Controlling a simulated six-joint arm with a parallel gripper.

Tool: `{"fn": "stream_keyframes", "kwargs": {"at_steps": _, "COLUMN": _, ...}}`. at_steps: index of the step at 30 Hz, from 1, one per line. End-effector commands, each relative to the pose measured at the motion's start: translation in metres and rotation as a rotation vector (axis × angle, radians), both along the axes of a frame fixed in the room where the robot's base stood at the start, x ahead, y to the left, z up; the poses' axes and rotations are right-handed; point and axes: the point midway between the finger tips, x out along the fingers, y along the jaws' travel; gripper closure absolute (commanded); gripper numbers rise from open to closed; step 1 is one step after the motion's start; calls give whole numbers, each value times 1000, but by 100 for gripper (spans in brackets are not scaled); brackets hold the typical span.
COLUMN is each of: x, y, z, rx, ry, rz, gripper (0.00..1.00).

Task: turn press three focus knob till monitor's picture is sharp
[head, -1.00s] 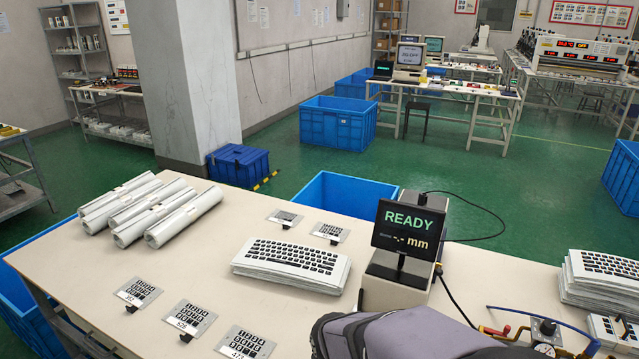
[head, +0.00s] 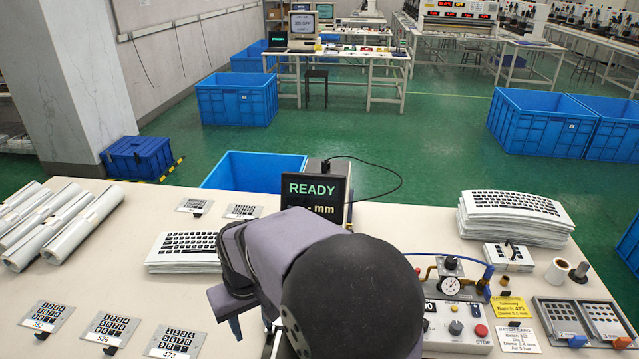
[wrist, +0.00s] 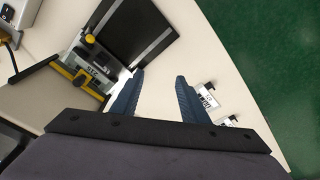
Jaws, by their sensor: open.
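A beige monitor (head: 302,24) with small, hard-to-read text stands on a far table in the head view. I cannot tell which machine is press three, and no focus knob can be made out for certain. My gripper (wrist: 160,76) is open and empty in the wrist view, its two blue fingers apart above the pale bench. A black panel and a fixture with yellow clamps (wrist: 88,66) lie beyond and left of the fingers.
A small READY display (head: 314,190) stands behind my arm. A key-sheet stack (head: 515,217), gauge fixture (head: 450,286) and control box (head: 457,327) are on the right. Key plates (head: 110,327) and white rolls (head: 62,222) are on the left. Blue crates (head: 237,99) stand on the green floor.

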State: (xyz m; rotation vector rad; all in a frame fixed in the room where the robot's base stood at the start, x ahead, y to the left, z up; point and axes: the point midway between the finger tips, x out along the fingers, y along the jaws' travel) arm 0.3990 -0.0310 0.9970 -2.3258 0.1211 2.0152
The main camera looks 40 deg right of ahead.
Motion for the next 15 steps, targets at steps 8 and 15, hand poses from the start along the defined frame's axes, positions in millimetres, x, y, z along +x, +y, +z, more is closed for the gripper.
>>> {"fn": "stream_keyframes", "kwargs": {"at_steps": 8, "x": 128, "y": -68, "z": 84, "rx": -28, "ry": -177, "rz": -137, "gripper": 59}}
{"fn": "stream_keyframes", "kwargs": {"at_steps": 15, "x": 206, "y": -139, "z": 151, "rx": -65, "ry": -323, "rz": -247, "gripper": 59}}
